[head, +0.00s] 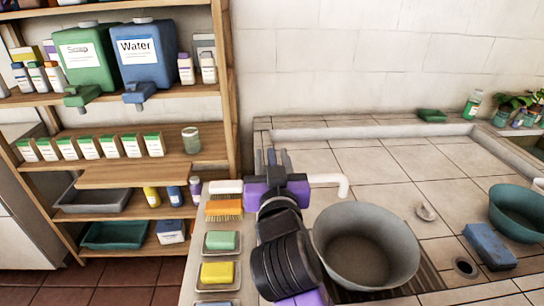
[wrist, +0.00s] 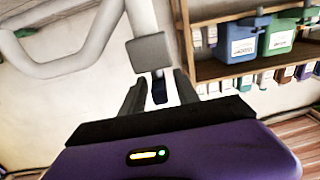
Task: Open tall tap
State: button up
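My arm hides the tap's body there. In the wrist view pale tap pipes (wrist: 143,18) run down to a grey block (wrist: 149,52), with a small dark lever-like piece (wrist: 159,90) below it. My gripper (head: 272,160), purple and black, is over the tap. In the wrist view its fingers (wrist: 158,92) are apart, one on each side of the dark piece, with gaps visible. Contact cannot be told.
Soap trays and a brush (head: 223,208) line the counter's left edge. A blue sponge (head: 489,246) and a teal bowl (head: 518,212) lie right of the basin. A wooden shelf (head: 150,174) stands at left. The tiled counter behind the basin is mostly clear.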

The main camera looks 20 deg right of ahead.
grip_shut()
